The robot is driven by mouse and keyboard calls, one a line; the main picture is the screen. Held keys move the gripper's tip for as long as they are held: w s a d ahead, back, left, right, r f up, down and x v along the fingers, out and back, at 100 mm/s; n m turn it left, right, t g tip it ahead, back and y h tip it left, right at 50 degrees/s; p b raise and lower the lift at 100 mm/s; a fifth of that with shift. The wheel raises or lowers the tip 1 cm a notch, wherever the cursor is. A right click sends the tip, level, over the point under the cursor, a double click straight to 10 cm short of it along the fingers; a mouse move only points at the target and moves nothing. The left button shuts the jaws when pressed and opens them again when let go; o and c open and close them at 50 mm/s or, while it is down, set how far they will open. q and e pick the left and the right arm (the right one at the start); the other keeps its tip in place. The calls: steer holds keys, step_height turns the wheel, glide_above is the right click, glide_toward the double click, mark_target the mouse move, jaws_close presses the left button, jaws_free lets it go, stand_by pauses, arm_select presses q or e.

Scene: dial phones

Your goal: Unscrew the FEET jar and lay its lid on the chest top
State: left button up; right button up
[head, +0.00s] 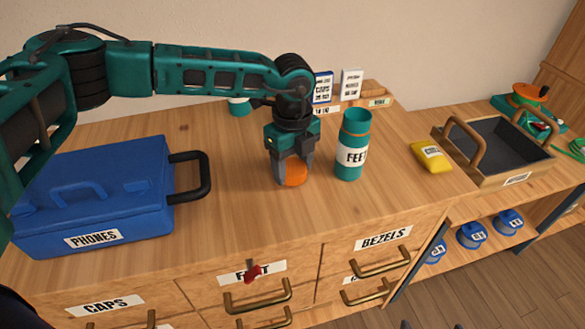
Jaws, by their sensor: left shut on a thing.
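The teal FEET jar (351,147) stands upright on the chest top (230,205), right of my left gripper. No lid shows on its teal top. My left gripper (292,176) points down and is shut on an orange round piece, which looks like the lid (292,171). The fingers partly cover it. It is low over the chest top, apart from the jar; I cannot tell whether it touches the wood. Small dark shapes at the bottom edge may be tips of my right gripper (430,325), too little to judge.
A blue PHONES case (95,190) stands left, its black handle towards the gripper. A yellow packet (431,156) and a wooden-handled tray (480,165) are right. Small labelled boxes (335,88) stand behind. The wood in front of the gripper is clear.

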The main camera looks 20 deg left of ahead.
mark_target(292, 167)
arm_select(q)
steer(key=shift+f, duration=0.55)
steer(key=o, duration=1.2)
steer(key=shift+f, duration=0.1)
steer(key=shift+c, duration=0.2)
step_height(292, 167, up, 12)
steer(key=shift+p, duration=0.4)
